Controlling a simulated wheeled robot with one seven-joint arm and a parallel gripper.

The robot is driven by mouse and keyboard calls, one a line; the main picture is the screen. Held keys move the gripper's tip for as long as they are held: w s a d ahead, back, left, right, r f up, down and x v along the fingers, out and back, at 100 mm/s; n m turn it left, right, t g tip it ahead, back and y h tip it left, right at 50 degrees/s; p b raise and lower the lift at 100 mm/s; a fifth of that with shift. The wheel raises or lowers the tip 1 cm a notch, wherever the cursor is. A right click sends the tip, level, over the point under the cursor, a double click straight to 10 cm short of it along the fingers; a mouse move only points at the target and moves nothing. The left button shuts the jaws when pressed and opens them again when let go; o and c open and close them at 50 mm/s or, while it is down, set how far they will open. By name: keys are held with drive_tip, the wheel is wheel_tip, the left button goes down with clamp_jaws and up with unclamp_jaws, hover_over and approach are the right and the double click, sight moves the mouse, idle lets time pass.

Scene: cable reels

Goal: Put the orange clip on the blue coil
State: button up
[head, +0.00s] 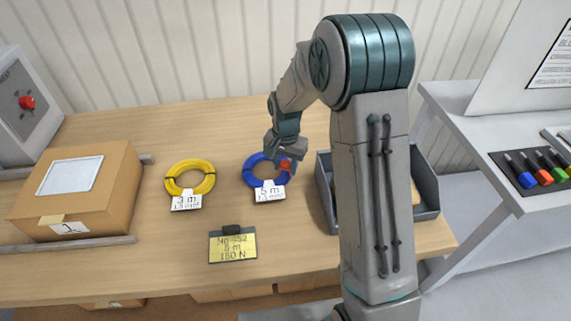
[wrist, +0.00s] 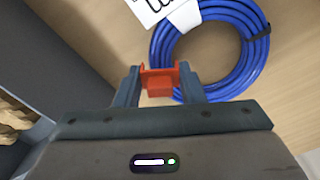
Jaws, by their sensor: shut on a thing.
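The blue coil (head: 249,173) lies flat on the wooden table with a white tag (head: 270,193) reading 5 m at its front. It also shows at the top of the wrist view (wrist: 228,88). The orange clip (wrist: 159,82) is between the fingertips of my gripper (wrist: 160,84). My gripper (head: 287,158) is shut on it, over the right side of the coil in the head view. In the wrist view the clip overlaps the coil's near edge. I cannot tell whether it touches the coil. My arm hides part of the table.
A yellow coil (head: 190,163) with a tag lies left of the blue one. A yellow card (head: 232,247) reading 5 m and 180 N lies in front. A cardboard box (head: 110,190) stands at left. A grey bin (head: 428,190) stands right, partly behind my arm.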

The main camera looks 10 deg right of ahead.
drive_tip(key=shift+f+b, duration=1.05)
drive_tip(key=shift+f, duration=0.2)
idle(0.8)
drive_tip(key=shift+o, duration=0.2)
drive_tip(key=shift+s+f, duration=0.15)
drive_tip(key=shift+f, duration=0.05)
drive_tip(key=o, duration=1.3)
drive_tip(key=shift+r, duration=0.25)
drive_tip(key=shift+r+p, duration=2.1)
drive_tip(key=shift+r, duration=1.25)
